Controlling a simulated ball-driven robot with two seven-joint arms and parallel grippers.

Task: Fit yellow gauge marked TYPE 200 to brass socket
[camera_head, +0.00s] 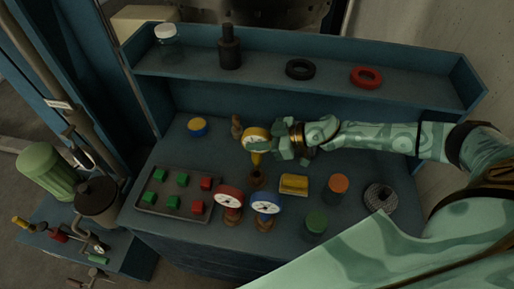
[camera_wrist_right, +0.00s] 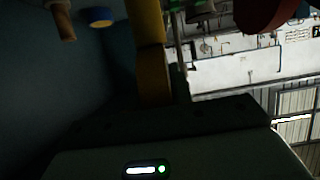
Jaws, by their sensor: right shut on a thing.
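The yellow gauge (camera_head: 254,138) has a white dial and a yellow stem that points down. My right gripper (camera_head: 277,146) is shut on it from the right side. In the right wrist view the yellow body of the gauge (camera_wrist_right: 149,60) stands close up in the jaws. A red gauge (camera_head: 229,197) and a blue gauge (camera_head: 265,205) stand on brass bases in front. The TYPE 200 marking is not readable. My left gripper is not in view.
A tray (camera_head: 180,211) with green and red blocks lies at the left. A yellow block (camera_head: 294,184), an orange-topped jar (camera_head: 338,188), a green-topped jar (camera_head: 315,224) and a round mesh item (camera_head: 380,197) stand at the right. A raised shelf (camera_head: 270,75) runs behind.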

